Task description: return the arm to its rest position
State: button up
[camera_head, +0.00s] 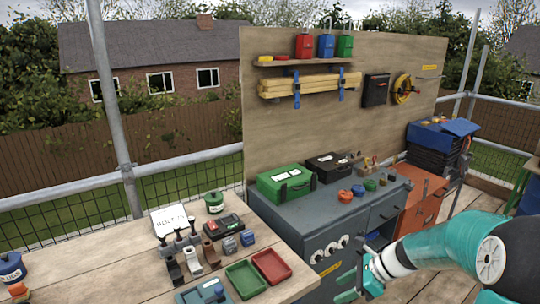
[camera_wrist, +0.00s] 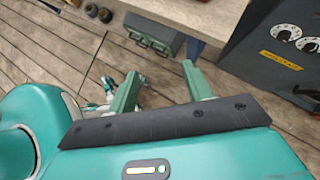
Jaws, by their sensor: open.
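My gripper (camera_head: 348,286) shows at the lower right in the head view, at the end of my teal arm. It hangs in front of the grey cabinet (camera_head: 322,232) and just right of the wooden bench (camera_head: 309,283). In the wrist view my gripper (camera_wrist: 163,85) has its two green fingers spread apart with nothing between them. Wooden decking (camera_wrist: 60,45) shows below and beyond the fingers. My arm is bent and reaches in from the right edge of the head view.
The bench holds a red tray (camera_head: 272,266), a green tray (camera_head: 245,279) and several tools. A green case (camera_head: 286,182) and a black case (camera_head: 328,166) sit on the cabinet. An orange cabinet (camera_head: 420,205) stands farther right. Bare decking (camera_head: 432,279) lies under my arm.

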jog(key=s+a+r+n+t+h, duration=0.1)
jog(key=s+r+n+h, duration=0.3)
jog(key=s+r+n, duration=0.4)
jog(key=s+a+r+n+t+h, duration=0.2)
jog(key=s+r+n, duration=0.6)
jog(key=s+n, duration=0.5)
jog(key=shift+s+a+r+n+t+h, duration=0.3)
jog(key=shift+a+r+n+h, duration=0.15)
jog(key=shift+h, duration=0.65)
jog(key=shift+w+f, duration=0.1)
